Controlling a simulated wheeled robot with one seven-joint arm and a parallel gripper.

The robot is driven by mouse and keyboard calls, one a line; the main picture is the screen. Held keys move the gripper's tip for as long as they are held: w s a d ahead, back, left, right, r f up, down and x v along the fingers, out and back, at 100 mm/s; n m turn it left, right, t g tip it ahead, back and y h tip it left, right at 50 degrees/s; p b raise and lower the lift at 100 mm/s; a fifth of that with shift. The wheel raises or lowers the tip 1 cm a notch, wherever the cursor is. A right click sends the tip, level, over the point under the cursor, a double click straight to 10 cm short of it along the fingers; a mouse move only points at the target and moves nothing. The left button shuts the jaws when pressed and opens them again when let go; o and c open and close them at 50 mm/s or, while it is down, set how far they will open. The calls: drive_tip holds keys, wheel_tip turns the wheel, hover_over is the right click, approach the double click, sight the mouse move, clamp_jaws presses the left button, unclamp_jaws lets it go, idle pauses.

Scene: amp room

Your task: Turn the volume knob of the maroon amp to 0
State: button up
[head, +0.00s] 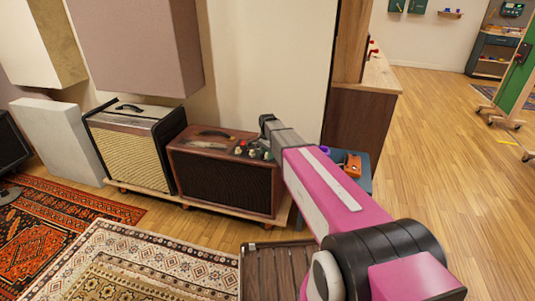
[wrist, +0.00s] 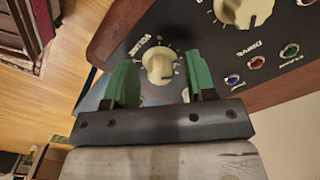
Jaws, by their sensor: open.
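The maroon amp (head: 222,181) stands on a low wooden platform, with its dark grille facing front. My gripper (head: 266,122) is over the right end of its top panel, and its fingertips are hard to make out in the head view. In the wrist view my gripper (wrist: 160,76) is open, with one green finger on each side of a cream knob (wrist: 158,66) on the dark control panel. I see a gap between the knob and each finger. A second cream knob (wrist: 243,12) is at the top right.
A cream-fronted amp (head: 134,150) stands left of the maroon one. A wooden cabinet (head: 358,125) stands to the right. Open wooden floor (head: 450,190) lies farther right.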

drive_tip(key=c, duration=0.9)
drive_tip(key=shift+c, duration=0.2)
drive_tip(key=shift+n, duration=0.3)
drive_tip(key=n, duration=1.1)
drive_tip(key=shift+n, duration=2.2)
